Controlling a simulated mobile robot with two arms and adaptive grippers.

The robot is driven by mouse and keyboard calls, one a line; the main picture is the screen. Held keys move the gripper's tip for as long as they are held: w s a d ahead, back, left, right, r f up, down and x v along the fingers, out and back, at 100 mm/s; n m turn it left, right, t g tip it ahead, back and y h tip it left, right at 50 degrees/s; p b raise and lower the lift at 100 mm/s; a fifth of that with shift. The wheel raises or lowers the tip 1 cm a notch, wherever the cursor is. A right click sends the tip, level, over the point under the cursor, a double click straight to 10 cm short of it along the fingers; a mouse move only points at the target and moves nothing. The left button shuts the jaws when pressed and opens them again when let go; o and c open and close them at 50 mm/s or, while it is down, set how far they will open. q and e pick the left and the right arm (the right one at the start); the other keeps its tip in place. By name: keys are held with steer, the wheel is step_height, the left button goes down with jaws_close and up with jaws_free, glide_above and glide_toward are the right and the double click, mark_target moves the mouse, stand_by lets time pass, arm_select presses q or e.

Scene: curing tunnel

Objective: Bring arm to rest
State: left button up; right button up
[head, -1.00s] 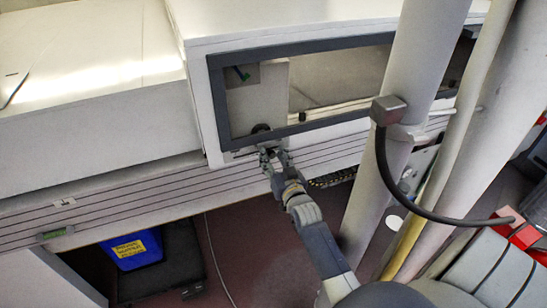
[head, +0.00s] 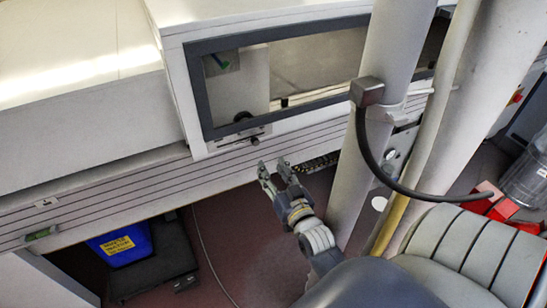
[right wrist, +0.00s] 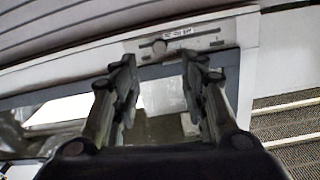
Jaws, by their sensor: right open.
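My right gripper (head: 272,170) is open and empty in the head view, just in front of the lower striped edge of the white machine (head: 170,105). Above it is the machine's dark-framed window (head: 198,92). A small dark knob (head: 254,140) sits on a plate under the window, apart from the fingers. In the right wrist view the two open fingers (right wrist: 160,85) point toward the plate with its knob (right wrist: 159,46), and nothing is between them. My left gripper is not in view.
A thick grey pipe (head: 385,60) with a box and black cable stands right of the arm. A blue bin (head: 122,245) with a yellow label is on a dark base below the machine. Red parts (head: 490,200) lie at the right. The floor (head: 245,250) below the gripper looks clear.

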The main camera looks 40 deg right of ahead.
steer(key=shift+f, duration=0.1)
stand_by(0.5)
steer(key=s+a+f+n+g+y, duration=0.1)
steer(key=s+a+f+g, duration=0.15)
steer(key=f, duration=0.85)
steer(key=s+a+f+n+g+y, duration=0.15)
steer(key=s+a+f, duration=0.25)
steer(key=f, duration=0.6)
steer(key=s+a+f+n+g+y, duration=0.1)
steer(key=s+a+f+g+y, duration=0.2)
steer(key=f, duration=0.8)
steer(key=s+a+f+n+g, duration=0.1)
steer(key=s+a+f+g, duration=0.1)
steer(key=s+f, duration=0.45)
steer(key=s+a+f+n+g, duration=0.1)
steer(key=s+a+f+g, duration=0.15)
steer(key=s+f, duration=0.4)
steer(key=s+f+n+g, duration=0.1)
steer(key=s+f+g, duration=0.1)
steer(key=s, duration=0.7)
steer(key=s+d+f+g, duration=0.1)
steer(key=s+f+g, duration=0.2)
steer(key=s, duration=0.6)
steer(key=shift+s+f+n+h, duration=0.25)
steer(key=shift+f+n+h, duration=0.15)
steer(key=shift+f, duration=0.4)
